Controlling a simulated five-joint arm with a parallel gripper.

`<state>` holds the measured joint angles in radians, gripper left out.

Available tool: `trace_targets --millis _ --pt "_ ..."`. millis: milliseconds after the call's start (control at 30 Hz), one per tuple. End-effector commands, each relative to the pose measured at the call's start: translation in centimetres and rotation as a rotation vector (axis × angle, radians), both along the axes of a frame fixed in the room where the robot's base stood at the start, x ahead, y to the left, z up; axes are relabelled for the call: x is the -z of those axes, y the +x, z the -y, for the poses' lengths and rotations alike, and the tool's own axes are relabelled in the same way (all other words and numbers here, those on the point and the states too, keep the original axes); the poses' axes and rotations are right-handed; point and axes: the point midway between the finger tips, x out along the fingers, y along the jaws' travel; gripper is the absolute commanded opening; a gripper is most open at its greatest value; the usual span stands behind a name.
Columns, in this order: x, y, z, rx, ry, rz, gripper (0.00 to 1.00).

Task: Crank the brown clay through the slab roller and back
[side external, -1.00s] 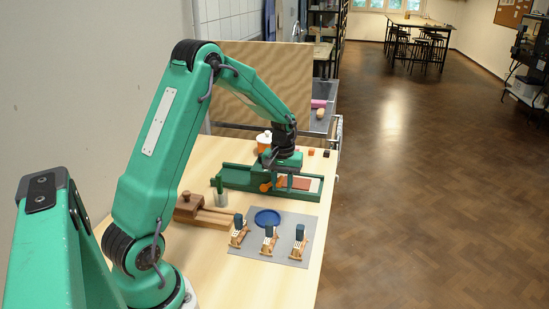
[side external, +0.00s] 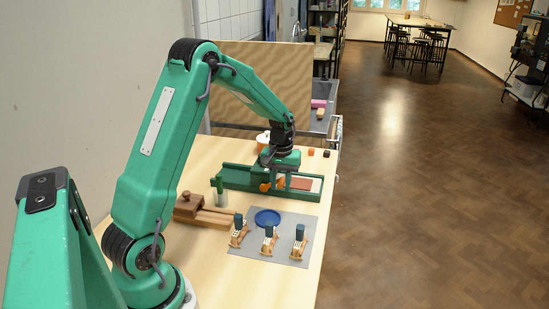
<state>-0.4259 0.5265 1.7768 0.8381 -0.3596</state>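The green slab roller (side external: 235,178) lies across the far part of the table. The flat brown clay (side external: 302,183) shows on its bed, to the right of the roller's middle. An orange crank part (side external: 266,186) shows at the front of the roller. My gripper (side external: 279,177) is over the middle of the slab roller, pointing down beside the orange part. Its fingers blend with the green roller, so I cannot tell whether they are closed on the crank.
A grey mat (side external: 288,219) in front holds a blue dish (side external: 267,217) and several small wooden stands with dark blocks. A wooden block with a knob (side external: 188,206) and a green-topped jar (side external: 220,192) stand left. An orange-and-white pot (side external: 263,141) stands behind.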

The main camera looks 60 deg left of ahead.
Motion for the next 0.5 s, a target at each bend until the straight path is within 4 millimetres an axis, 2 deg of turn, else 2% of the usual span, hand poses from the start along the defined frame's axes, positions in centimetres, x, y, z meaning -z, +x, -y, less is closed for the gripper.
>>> trace_targets --millis 500 --pt "-3.7 0.0 0.0 0.0 0.001 0.001 0.29"
